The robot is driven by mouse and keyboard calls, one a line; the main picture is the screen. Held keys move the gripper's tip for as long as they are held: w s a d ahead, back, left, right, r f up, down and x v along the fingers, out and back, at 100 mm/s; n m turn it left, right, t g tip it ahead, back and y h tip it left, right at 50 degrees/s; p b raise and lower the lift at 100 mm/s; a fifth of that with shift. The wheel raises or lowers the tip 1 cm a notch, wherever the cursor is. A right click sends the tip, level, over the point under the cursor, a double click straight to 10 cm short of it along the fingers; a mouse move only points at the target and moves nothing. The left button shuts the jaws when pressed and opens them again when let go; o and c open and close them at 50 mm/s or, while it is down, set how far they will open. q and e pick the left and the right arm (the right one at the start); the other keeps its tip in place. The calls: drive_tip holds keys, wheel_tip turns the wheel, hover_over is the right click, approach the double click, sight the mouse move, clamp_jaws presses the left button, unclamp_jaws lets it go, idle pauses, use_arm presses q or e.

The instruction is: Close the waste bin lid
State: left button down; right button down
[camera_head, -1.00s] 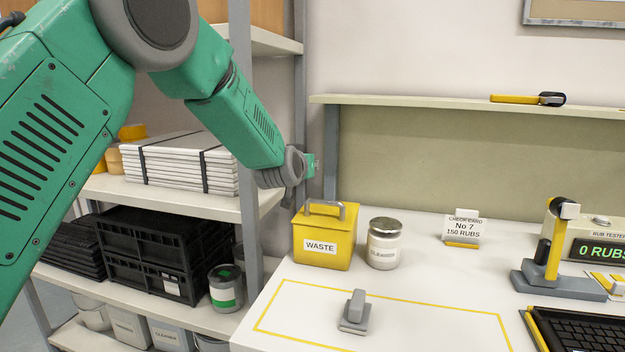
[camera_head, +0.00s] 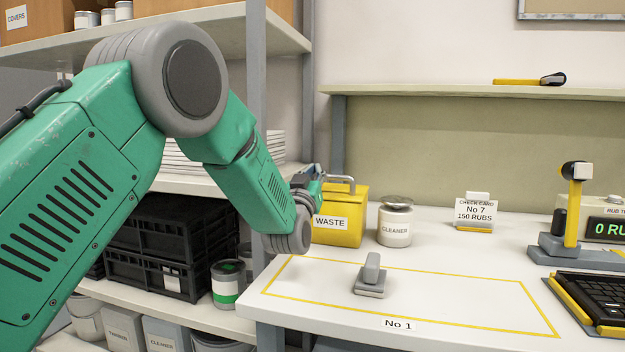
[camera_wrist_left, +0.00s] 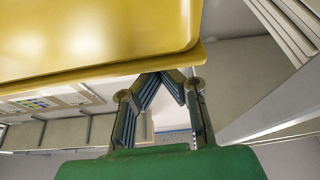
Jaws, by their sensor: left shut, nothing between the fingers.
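The yellow waste bin (camera_head: 347,228), labelled WASTE, stands on the white table's back left corner. A grey handle (camera_head: 342,179) shows at its top. Whether its lid lies fully flat is hard to tell, as my gripper covers the left part of the top. My left gripper (camera_head: 317,172) is at the bin's upper left edge, its fingers partly hidden. In the left wrist view my left gripper (camera_wrist_left: 163,77) is shut and empty, with its fingertips close to the rim of the yellow bin (camera_wrist_left: 100,35). Contact cannot be told. My right gripper is not in view.
A cleaner jar (camera_head: 395,225) stands just right of the bin. A grey block with a handle (camera_head: 371,280) lies in the yellow-outlined area. A check card (camera_head: 475,212) and a rub tester are further right. A shelf rack with black crates (camera_head: 165,250) is at left.

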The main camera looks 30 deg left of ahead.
use_arm(q)
drive_tip(key=shift+d, duration=1.25)
drive_tip(key=shift+s+a+f, duration=0.1)
drive_tip(key=shift+a+f, duration=0.05)
drive_tip(key=shift+a, duration=0.45)
drive_tip(key=shift+s+a+f, duration=0.1)
drive_tip(key=shift+a+f, duration=0.05)
drive_tip(key=shift+a, duration=0.4)
drive_tip(key=shift+d+f, duration=0.1)
drive_tip(key=shift+d, duration=0.05)
drive_tip(key=v, duration=0.7)
drive_tip(key=shift+s+a, duration=0.2)
drive_tip(key=shift+a, duration=0.05)
drive_tip(key=shift+d, duration=0.1)
